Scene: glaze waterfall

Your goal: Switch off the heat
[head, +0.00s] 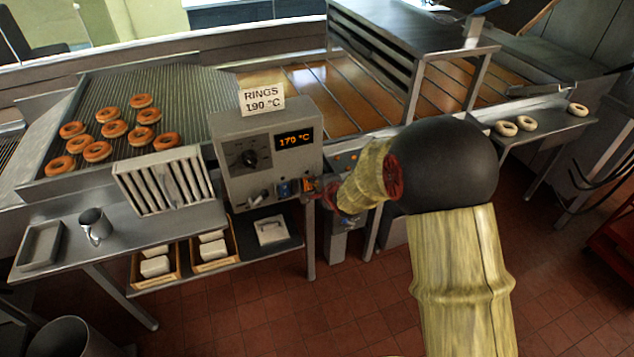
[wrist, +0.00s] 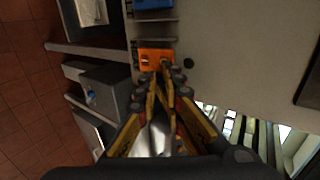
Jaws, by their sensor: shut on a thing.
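The grey control box (head: 268,150) stands at the front of the fryer, with a black dial (head: 247,155) and an orange-lit display (head: 294,140) that seems to read 170 °C. Low on its front are a blue switch (head: 284,189) and an orange switch (head: 308,185). My gripper (head: 316,190) is at the box's lower right corner, partly hidden by my arm. In the wrist view my gripper (wrist: 163,76) has its fingertips close together at the orange switch (wrist: 157,58), seemingly shut on it. The fingers hide part of the switch, so its position cannot be told.
A card reading RINGS 190 °C (head: 262,99) stands on the box. Browned rings (head: 115,129) lie on the grate at left; pale rings (head: 526,123) lie on the right shelf. A slotted metal rack (head: 164,182) and a mug (head: 95,225) are left of the box.

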